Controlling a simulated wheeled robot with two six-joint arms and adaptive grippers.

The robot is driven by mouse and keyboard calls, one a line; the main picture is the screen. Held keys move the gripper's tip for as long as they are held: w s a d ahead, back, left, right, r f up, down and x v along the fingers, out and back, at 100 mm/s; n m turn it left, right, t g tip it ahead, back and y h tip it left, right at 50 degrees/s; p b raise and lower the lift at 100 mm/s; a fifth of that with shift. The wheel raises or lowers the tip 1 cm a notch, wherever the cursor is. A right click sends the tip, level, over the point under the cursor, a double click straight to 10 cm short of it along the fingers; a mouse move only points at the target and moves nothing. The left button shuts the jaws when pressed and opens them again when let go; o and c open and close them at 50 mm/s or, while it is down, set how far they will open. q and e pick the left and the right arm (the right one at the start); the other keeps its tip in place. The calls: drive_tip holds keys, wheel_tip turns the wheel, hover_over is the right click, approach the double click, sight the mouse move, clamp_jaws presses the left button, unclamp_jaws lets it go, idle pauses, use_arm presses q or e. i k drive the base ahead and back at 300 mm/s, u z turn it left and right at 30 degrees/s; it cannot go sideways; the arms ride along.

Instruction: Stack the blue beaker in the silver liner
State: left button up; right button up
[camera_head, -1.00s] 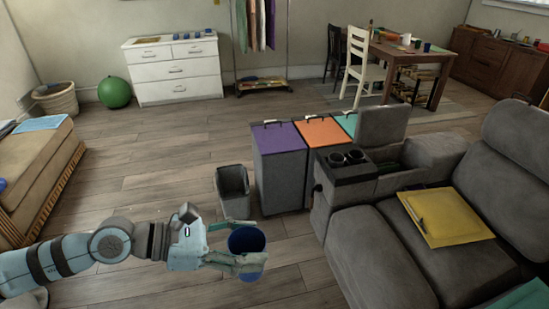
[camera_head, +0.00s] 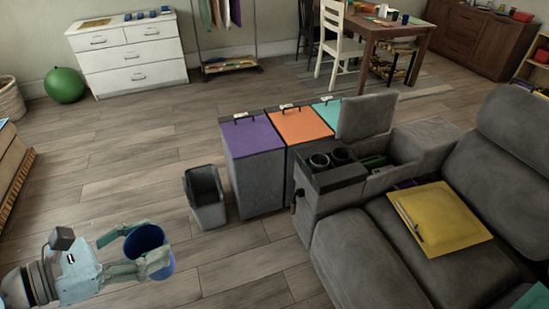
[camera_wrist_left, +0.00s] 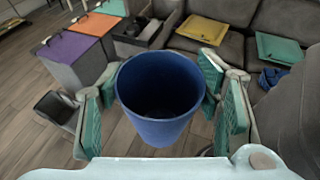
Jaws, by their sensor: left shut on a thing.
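The blue beaker (camera_head: 152,262) is at the lower left of the head view, upright or nearly so, with its open top showing. I cannot pick out the silver liner for sure. My right gripper is not in view.
A grey open bin (camera_head: 206,200) stands on the floor beside bins with purple (camera_head: 250,138), orange (camera_head: 297,125) and teal lids. The grey sofa (camera_head: 375,260) fills the right, with a yellow folder (camera_head: 440,220) on its seat. Wooden floor (camera_head: 110,175) is clear at the left.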

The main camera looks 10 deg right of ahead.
sight(318, 170)
drive_tip(key=z, duration=0.35)
drive_tip(key=i, duration=0.9)
drive_tip(key=z, duration=0.9)
drive_tip(key=i, duration=0.3)
drive_tip(key=z, duration=0.3)
